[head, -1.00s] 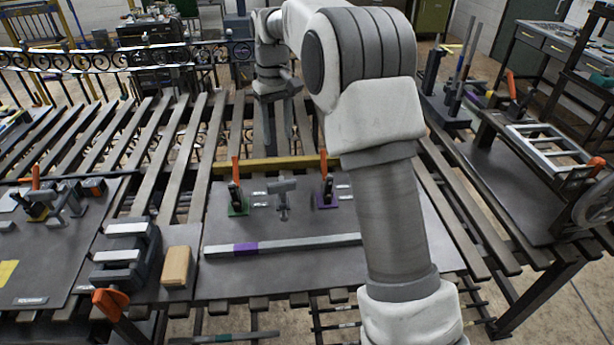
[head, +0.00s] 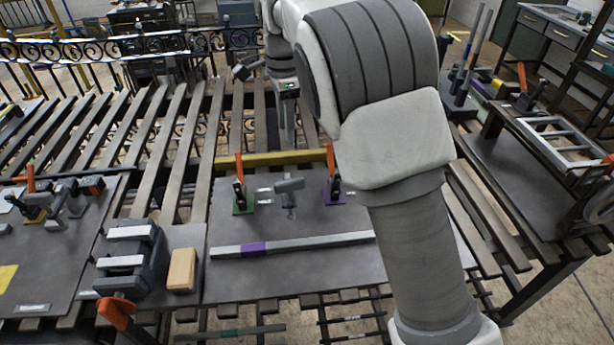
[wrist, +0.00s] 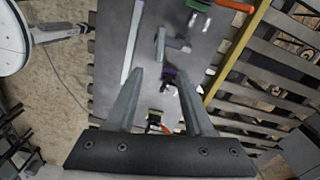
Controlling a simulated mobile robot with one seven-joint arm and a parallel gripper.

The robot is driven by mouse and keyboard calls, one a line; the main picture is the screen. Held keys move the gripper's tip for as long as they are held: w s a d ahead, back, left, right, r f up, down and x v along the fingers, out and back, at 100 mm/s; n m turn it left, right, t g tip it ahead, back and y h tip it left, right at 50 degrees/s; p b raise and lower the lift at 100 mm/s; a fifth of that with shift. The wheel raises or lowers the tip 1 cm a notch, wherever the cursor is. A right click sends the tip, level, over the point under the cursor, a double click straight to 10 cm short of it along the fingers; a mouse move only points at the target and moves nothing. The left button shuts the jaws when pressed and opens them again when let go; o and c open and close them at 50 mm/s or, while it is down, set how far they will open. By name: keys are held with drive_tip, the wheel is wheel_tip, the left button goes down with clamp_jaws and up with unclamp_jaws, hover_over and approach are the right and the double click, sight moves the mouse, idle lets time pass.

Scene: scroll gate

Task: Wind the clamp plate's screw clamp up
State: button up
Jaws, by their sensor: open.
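In the head view the dark clamp plate (head: 300,270) lies on the slatted bench. A grey T-shaped piece (head: 288,186), which looks like the screw clamp, stands on it between a green-based toggle clamp (head: 240,195) and a purple-based one (head: 334,188), both with orange handles. The T-shaped piece also shows in the wrist view (wrist: 172,44), just beyond my fingertips. My gripper (wrist: 152,72) is open and empty, above the plate. In the head view its fingers (head: 290,128) hang behind the clamps. The screw's thread is too small to make out.
A long grey bar with a purple band (head: 300,243) lies across the plate. A wooden block (head: 182,270) and a dark vise-like block (head: 130,258) stand at left. A yellow beam (head: 270,158) runs behind the clamps. A left plate (head: 50,250) carries more clamps.

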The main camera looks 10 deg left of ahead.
sight(289, 181)
wheel_tip(289, 181, down, 17)
drive_tip(key=shift+f+p, duration=0.2)
drive_tip(key=shift+p, duration=0.3)
clamp_jaws()
idle(0.4)
